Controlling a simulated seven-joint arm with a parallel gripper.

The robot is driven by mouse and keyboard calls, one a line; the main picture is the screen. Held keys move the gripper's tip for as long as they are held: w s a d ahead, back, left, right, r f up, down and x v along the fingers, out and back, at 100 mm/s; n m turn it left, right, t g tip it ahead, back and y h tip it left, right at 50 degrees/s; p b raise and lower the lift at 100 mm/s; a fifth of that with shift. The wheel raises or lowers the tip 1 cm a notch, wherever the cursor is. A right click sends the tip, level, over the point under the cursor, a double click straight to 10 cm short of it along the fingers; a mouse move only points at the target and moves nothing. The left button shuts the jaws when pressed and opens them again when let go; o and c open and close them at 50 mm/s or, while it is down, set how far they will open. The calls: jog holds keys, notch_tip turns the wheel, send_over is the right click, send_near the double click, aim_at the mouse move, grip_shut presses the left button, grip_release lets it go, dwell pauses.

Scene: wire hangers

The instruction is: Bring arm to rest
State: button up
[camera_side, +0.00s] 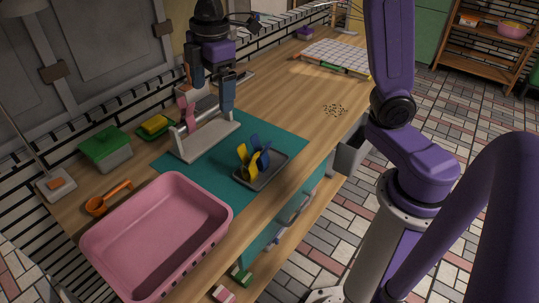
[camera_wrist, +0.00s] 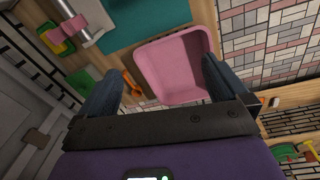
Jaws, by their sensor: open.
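My gripper (camera_side: 213,100) is above the left part of the work table, pointing down with its two dark fingers apart and nothing visible between them. In the wrist view, the gripper (camera_wrist: 160,80) also shows its fingers spread. In the side view it overlaps a pale rack (camera_side: 208,142) with a rail. A pink piece (camera_side: 186,116) is at the rack's left end; whether it hangs from the rail or stands there is hard to tell. Several blue (camera_side: 262,160) and yellow (camera_side: 246,155) pieces stand in a grey tray (camera_side: 262,180) on a teal mat (camera_side: 282,142).
A pink tub (camera_side: 160,235) stands at the table's front left; it also shows in the wrist view (camera_wrist: 172,68). A green box (camera_side: 105,150), an orange scoop (camera_side: 108,199) and a yellow sponge (camera_side: 154,124) lie left. The wooden top (camera_side: 270,90) beyond the mat is mostly clear.

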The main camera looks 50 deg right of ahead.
jog(key=s+d+f+m, duration=0.1)
jog(key=s+d+f, duration=0.1)
jog(key=s, duration=0.6)
jog(key=s+d+f+m, duration=0.1)
jog(key=s+d+f, duration=0.2)
jog(key=s, duration=0.6)
jog(key=s+d+f+m, duration=0.1)
jog(key=s+d+f, duration=0.1)
jog(key=s, duration=0.7)
jog(key=shift+d+f+g, duration=0.2)
jog(key=shift+d+g, duration=0.2)
jog(key=shift+d, duration=0.35)
